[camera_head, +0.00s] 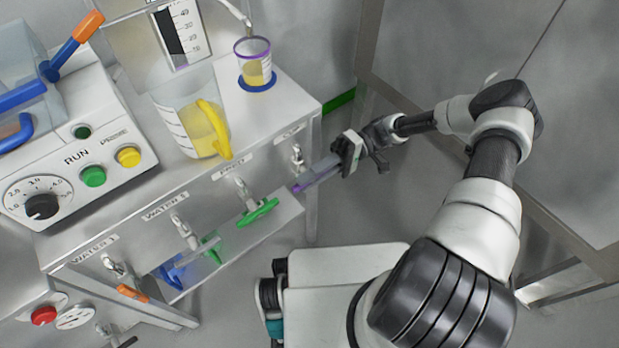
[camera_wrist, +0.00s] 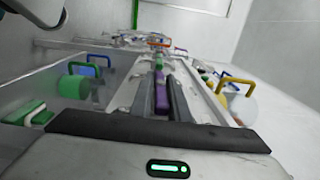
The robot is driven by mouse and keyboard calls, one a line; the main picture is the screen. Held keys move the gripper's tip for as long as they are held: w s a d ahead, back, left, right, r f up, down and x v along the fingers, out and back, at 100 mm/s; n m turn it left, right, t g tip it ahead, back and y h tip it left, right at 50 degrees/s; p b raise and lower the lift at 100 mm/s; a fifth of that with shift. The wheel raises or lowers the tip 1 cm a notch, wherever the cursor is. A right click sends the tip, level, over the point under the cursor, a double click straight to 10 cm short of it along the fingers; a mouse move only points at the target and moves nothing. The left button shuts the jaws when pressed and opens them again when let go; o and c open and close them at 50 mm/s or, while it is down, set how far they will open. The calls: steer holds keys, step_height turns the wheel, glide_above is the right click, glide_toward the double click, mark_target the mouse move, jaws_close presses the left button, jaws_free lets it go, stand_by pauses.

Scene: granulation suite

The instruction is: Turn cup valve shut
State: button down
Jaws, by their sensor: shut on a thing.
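The cup valve is a small metal tap (camera_head: 297,157) under the CUP label, at the right end of the bench front. Its purple lever (camera_head: 296,188) shows at the tips of my gripper (camera_head: 312,178). In the wrist view the purple lever (camera_wrist: 161,104) lies lengthwise between the two fingers of my gripper (camera_wrist: 160,88), which are shut on it. The fingers hide part of the lever, and I cannot tell its exact turn angle. Above, a clear cup (camera_head: 254,66) with a purple rim and yellow liquid stands on a blue base (camera_head: 258,84).
A jug (camera_head: 185,125) with a yellow handle stands on the bench. A control box (camera_head: 75,165) stands left. Grey wall panels (camera_head: 460,50) flank the right.

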steer(key=shift+s, duration=0.2)
steer(key=c, duration=1.8)
jaws_free()
steer(key=shift+a, duration=0.1)
steer(key=shift+o, duration=0.2)
steer(key=shift+w+d, duration=0.2)
